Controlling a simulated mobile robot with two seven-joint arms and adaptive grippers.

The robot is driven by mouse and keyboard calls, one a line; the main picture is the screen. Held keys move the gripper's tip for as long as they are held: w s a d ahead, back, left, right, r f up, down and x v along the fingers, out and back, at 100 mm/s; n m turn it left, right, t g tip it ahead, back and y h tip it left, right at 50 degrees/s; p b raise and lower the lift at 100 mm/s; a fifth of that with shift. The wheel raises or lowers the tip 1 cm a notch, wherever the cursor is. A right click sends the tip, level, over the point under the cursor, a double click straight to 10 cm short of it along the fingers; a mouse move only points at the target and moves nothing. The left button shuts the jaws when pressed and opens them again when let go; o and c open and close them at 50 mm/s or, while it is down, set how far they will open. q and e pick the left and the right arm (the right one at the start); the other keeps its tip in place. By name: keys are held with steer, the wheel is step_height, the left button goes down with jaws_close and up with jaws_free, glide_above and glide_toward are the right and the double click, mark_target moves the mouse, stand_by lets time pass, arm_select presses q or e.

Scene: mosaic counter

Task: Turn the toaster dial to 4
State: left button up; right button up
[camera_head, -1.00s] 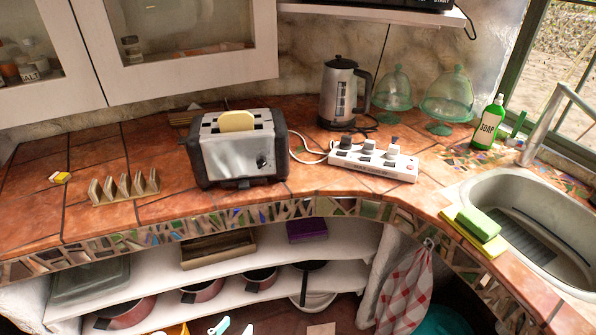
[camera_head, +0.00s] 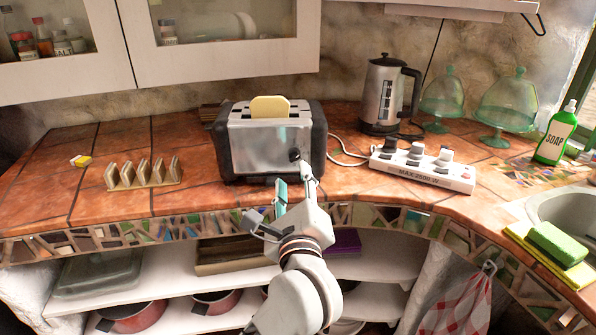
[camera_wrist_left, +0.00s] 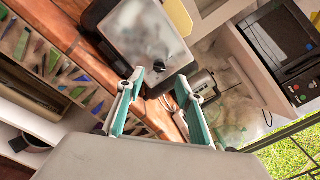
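The silver and black toaster (camera_head: 255,150) stands on the tiled counter with a slice of bread (camera_head: 270,107) in its slot. Its dark dial (camera_head: 294,155) is on the lower right of the front face; its setting is too small to read. My left gripper (camera_head: 294,182) is open and empty, just in front of and below the dial, fingers pointing at the toaster. In the left wrist view, the dial (camera_wrist_left: 160,65) shows between the tips of the spread gripper fingers (camera_wrist_left: 160,76), apparently untouched. My right gripper is not in view.
A white power strip (camera_head: 425,170) with plugs lies right of the toaster, a kettle (camera_head: 383,95) behind it. A toast rack (camera_head: 145,175) stands to the left. Wall cabinets (camera_head: 225,65) hang above. The counter directly before the dial is otherwise clear.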

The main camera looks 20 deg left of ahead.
mark_target(295, 159)
arm_select(q)
steer(key=shift+h, duration=0.3)
steer(key=shift+d+f+x, duration=0.15)
steer(key=shift+x, duration=1.8)
steer(key=shift+d+f+x, duration=0.15)
steer(key=shift+x, duration=1.75)
steer(key=shift+w, duration=0.15)
jaws_close()
